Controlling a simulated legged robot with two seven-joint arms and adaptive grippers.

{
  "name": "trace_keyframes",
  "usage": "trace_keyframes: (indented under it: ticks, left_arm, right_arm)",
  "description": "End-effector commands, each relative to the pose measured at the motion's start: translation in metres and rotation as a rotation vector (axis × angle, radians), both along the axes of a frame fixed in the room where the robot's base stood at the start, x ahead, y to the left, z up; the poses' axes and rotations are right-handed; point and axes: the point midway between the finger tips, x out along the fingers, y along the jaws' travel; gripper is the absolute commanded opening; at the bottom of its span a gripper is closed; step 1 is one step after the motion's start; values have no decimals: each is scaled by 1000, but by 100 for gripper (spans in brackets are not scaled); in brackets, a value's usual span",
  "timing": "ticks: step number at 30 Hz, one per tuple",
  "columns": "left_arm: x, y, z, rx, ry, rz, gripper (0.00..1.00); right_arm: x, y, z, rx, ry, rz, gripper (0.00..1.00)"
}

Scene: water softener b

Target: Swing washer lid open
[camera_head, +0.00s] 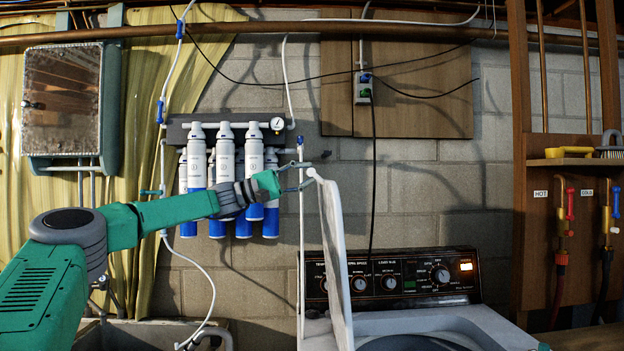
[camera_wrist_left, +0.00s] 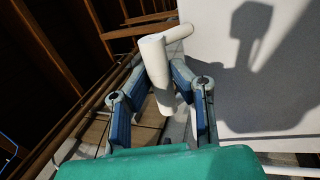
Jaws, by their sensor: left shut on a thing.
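The washer (camera_head: 450,325) stands at the lower right of the head view, with a black control panel (camera_head: 395,277) at its back. Its white lid (camera_head: 336,250) stands raised, nearly upright and seen almost edge-on, at the left side of the washer opening. A white handle (camera_head: 314,174) sticks out at the lid's top corner. My left gripper (camera_head: 308,174) is shut on this handle. In the left wrist view, the handle (camera_wrist_left: 158,75) sits between the blue finger pads, and the lid's broad white face (camera_wrist_left: 270,70) fills the right side. My right gripper is in no view.
White and blue filter cartridges (camera_head: 225,170) hang on the wall behind my left arm. A thin white pipe (camera_head: 301,240) runs upright close to the lid's left. A utility sink (camera_head: 150,335) stands at lower left. Hot and cold taps (camera_head: 565,215) are at far right.

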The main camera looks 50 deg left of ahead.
Motion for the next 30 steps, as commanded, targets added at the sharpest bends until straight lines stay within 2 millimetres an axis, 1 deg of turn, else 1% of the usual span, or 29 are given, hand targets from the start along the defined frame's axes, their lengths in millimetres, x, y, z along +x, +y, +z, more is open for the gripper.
trace_keyframes:
  ticks: [1,8,9,10,19,23,26,30]
  left_arm:
    - [0,5,0,-6,-1,12,0]
    - [-1,6,0,-5,0,11,0]
    - [-1,6,-1,-5,0,11,28]
    - [-1,6,-1,-5,0,11,39]
    - [-1,0,0,1,1,3,39]
    - [-6,1,1,4,-2,3,39]
    - [-16,10,-3,1,-3,4,39]
    - [-37,33,-15,-4,-3,5,39]
  right_arm:
    - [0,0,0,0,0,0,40]
    - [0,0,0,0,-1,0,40]
    - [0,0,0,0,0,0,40]
    - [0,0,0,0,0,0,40]
    - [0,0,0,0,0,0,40]
    - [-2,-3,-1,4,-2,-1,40]
    - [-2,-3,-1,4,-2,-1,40]
    - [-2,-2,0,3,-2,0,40]
